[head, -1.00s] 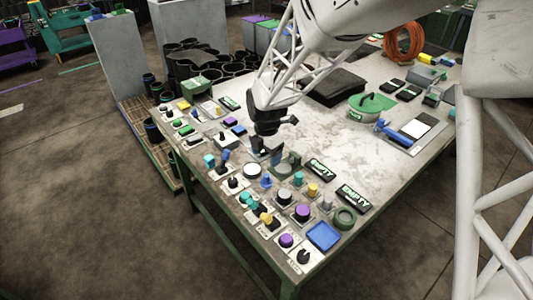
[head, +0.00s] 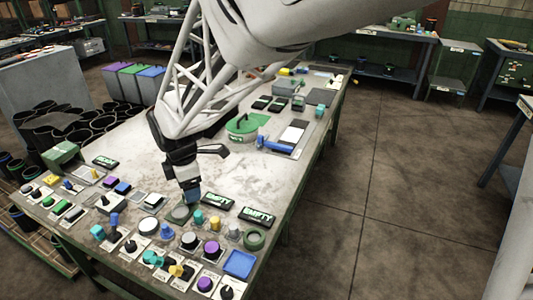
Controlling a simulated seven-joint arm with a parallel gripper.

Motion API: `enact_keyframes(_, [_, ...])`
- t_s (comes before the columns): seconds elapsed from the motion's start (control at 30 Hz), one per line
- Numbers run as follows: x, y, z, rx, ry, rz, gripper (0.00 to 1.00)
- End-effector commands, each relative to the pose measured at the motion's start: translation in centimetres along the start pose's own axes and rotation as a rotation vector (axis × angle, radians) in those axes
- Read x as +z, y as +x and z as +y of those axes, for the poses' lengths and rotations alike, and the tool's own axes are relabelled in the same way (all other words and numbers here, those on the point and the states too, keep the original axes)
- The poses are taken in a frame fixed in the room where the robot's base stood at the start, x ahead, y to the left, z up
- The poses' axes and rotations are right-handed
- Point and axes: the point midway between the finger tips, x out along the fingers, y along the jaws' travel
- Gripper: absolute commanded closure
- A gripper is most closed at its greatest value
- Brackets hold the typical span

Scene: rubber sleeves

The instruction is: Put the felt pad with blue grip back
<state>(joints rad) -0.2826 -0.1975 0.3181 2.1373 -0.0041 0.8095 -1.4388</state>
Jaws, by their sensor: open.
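A blue-gripped tool (head: 273,145) lies at the left side of a flat grey plate at the far right of the bench. A white and dark pad (head: 293,134) lies beside it on the plate. I take the blue grip for the task's felt pad, but the picture is too small to be sure. My gripper (head: 191,199) is open and points down over the near middle of the bench. It is just above or beside a round grey-green dish (head: 179,213), and I cannot tell whether it touches it. It is well apart from the blue grip.
Several knobs and buttons crowd the near edge, with a blue tray (head: 239,264) at the near right corner. Two dark "EMPTY" signs (head: 257,215) lie right of my gripper. A green lidded object (head: 241,126) stands farther back. The bench's middle is mostly bare.

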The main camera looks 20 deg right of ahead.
Motion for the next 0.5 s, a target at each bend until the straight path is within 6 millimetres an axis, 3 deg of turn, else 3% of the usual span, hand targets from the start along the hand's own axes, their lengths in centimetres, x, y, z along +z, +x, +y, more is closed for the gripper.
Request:
enact_keyframes(0.1, [2.3, -2.4, -2.6, 0.021, 0.198, 0.001, 0.28])
enact_keyframes(0.5, [7.9, -7.9, -11.8, 0.084, 0.870, 0.022, 0.28])
